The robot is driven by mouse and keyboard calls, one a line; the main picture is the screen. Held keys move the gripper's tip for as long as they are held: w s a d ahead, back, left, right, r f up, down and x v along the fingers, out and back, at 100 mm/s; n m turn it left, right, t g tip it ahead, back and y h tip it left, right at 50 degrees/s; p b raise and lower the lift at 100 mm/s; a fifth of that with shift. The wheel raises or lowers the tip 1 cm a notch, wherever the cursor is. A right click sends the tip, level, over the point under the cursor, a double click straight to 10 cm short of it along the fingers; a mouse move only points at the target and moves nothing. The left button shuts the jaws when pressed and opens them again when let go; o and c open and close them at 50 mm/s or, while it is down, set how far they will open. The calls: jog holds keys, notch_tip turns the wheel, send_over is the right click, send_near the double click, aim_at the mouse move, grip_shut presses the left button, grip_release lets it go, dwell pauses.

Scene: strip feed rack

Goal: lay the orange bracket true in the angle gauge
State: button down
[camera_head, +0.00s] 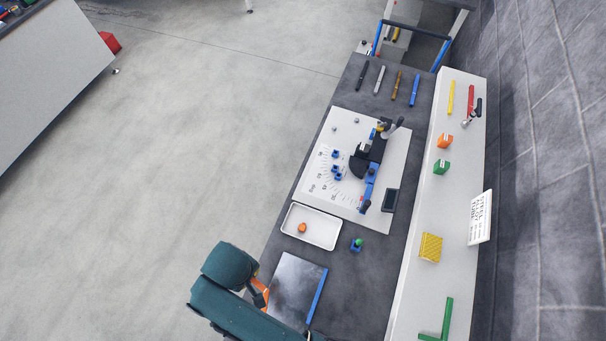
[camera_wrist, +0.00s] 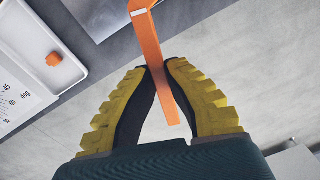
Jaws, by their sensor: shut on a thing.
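The orange bracket (camera_wrist: 152,45) is a bent strip gripped between the yellow-and-black fingers of my gripper (camera_wrist: 168,72) in the wrist view. Its bent end points to the top of that view. In the head view the bracket (camera_head: 261,290) shows in part beside my teal arm, near the left edge of the grey plate; my fingers are hidden there. The angle gauge (camera_head: 325,185) is a white board with a degree scale, blue pegs and a dark pivoting part with a blue arm. The bracket is well apart from the gauge, nearer the front of the bench.
A white tray (camera_head: 318,238) with a small orange piece (camera_head: 302,228) lies between my gripper and the gauge. A blue-and-green piece (camera_head: 357,244) stands right of it. The grey plate (camera_head: 290,287) has a blue edge. Several coloured strips lie beyond the gauge. A raised white shelf (camera_head: 405,290) runs along the right.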

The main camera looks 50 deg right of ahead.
dwell(0.3)
jog(key=m+p, duration=0.2)
jog(key=m, duration=0.1)
jog(key=shift+r, duration=0.15)
jog(key=m+p, duration=0.2)
jog(key=m, duration=0.2)
jog(key=shift+m, duration=0.3)
jog(key=m+p, duration=0.2)
jog(key=m, duration=0.5)
jog(key=shift+p, duration=0.4)
jog(key=shift+d, duration=0.1)
jog(key=s+d+p, duration=0.1)
jog(key=s+d, duration=0.2)
jog(key=s, duration=0.4)
jog(key=s+d+p, duration=0.1)
jog(key=s+d, duration=0.1)
jog(key=s, duration=0.5)
jog(key=shift+s+d, duration=0.25)
jog(key=shift+d, duration=0.15)
dwell(2.6)
